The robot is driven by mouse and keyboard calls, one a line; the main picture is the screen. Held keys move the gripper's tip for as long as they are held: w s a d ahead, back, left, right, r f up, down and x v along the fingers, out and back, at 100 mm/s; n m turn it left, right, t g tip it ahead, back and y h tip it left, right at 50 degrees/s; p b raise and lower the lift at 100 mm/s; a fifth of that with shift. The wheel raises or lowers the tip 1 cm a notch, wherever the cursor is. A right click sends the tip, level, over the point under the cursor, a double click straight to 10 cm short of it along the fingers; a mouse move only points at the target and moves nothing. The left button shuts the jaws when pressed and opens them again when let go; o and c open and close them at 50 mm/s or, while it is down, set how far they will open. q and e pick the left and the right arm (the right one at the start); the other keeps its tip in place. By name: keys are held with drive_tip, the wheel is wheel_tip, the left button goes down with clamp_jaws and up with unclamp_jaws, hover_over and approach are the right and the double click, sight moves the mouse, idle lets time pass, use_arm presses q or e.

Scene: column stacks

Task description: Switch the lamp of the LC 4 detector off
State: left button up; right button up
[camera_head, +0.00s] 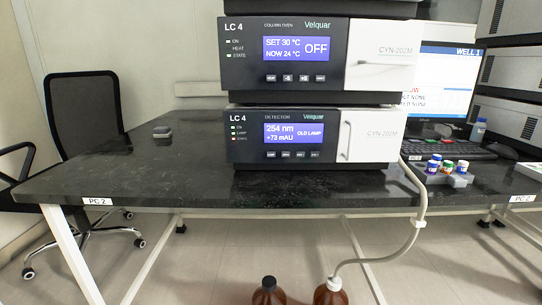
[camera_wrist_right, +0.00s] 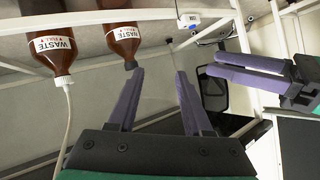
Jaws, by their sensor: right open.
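The LC 4 detector (camera_head: 312,118) stands on the dark bench below the column oven in the head view. Its blue display (camera_head: 293,133) reads 254 nm, +73 mAU and OLD LAMP. The ON light and the lamp light (camera_head: 233,133) glow green at its left. A row of small buttons (camera_head: 293,154) sits under the display; their labels are too small to read surely. My right gripper (camera_wrist_right: 160,72) is open and empty in the wrist view, apart from the detector. My left gripper (camera_wrist_right: 230,67) shows at the right there; its two fingers overlap. Neither gripper shows in the head view.
The LC 4 column oven (camera_head: 348,80) sits above the detector and shows OFF. Capped vials (camera_head: 448,167), a keyboard (camera_head: 450,148) and a monitor (camera_head: 440,60) stand to the right. Brown waste bottles (camera_wrist_right: 125,40) are below the bench. A chair (camera_head: 80,115) is left. The left benchtop is mostly clear.

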drive_tip(key=shift+w+r, duration=0.1)
clamp_jaws()
drive_tip(key=shift+w, duration=0.1)
idle(1.3)
